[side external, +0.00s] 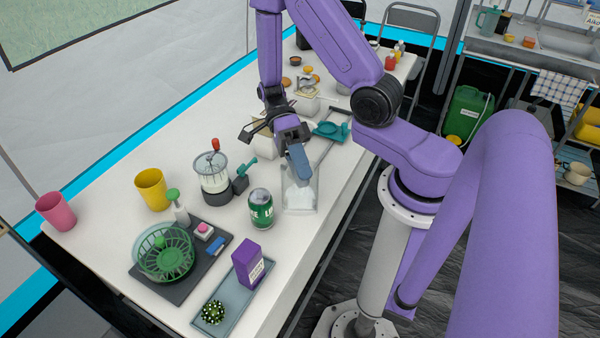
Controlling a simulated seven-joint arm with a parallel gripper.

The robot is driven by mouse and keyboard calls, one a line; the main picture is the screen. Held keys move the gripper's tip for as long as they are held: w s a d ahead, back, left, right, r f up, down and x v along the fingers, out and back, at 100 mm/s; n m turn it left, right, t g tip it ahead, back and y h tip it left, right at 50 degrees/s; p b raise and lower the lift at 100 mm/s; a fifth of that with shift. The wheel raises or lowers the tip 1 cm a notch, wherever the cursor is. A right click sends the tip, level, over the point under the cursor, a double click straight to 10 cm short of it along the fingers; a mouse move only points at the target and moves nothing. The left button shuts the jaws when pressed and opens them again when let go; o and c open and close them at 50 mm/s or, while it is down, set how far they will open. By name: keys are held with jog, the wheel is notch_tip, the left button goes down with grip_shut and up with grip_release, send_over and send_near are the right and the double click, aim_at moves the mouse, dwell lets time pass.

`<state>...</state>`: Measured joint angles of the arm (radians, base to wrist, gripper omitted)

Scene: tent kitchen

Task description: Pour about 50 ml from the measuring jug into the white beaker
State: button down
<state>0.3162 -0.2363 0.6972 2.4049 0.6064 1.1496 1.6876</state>
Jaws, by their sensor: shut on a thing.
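My gripper (297,168) is over the middle of the white table, its blue-grey finger pointing down. It is shut on a clear, see-through vessel (301,198), which looks like the measuring jug. Pale contents seem to show in its lower part. Whether it touches the table or is tilted is hard to tell. A whitish vessel (264,143), possibly the white beaker, is partly hidden behind my gripper. Its opening and contents cannot be made out.
A glass press with a red knob (213,172) and a teal dish (330,131) are nearby. A dark tray (190,284) holds a green basket (164,254). Yellow (152,189) and pink (56,211) cups stand left.

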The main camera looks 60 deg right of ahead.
aim_at(305, 198)
jog(key=shift+w+d+r+g+y+p, duration=0.3)
jog(key=shift+d+r+g+y+p, duration=0.2)
jog(key=shift+y, duration=0.2)
dwell(1.7)
jog(key=shift+w+d+r+n, duration=0.1)
jog(key=shift+w+d+n, duration=0.2)
jog(key=shift+d, duration=0.15)
dwell(0.6)
jog(key=shift+s+a+f+m+t+h, duration=0.2)
jog(key=shift+s+a+f+t+h, duration=0.25)
jog(key=shift+a+h, duration=0.15)
jog(key=shift+s+a+f+m+t+h, duration=0.2)
jog(key=shift+s+a+f+t+h, duration=0.15)
jog(key=shift+a+f+h, duration=0.25)
jog(key=shift+s+a+t+h, duration=0.1)
jog(key=shift+a+t+h, duration=0.2)
jog(key=shift+a+h, duration=0.1)
jog(key=shift+s+a+m, duration=0.1)
jog(key=shift+m, duration=0.2)
jog(key=shift+a+t+h, duration=0.1)
jog(key=shift+t+h, duration=0.2)
jog(key=shift+h, duration=0.1)
jog(key=shift+s+a+f, duration=0.15)
jog(key=shift+s+a, duration=0.05)
jog(key=shift+s+a+f+t+h, duration=0.15)
jog(key=shift+a+f+t+h, duration=0.25)
jog(key=shift+h, duration=0.4)
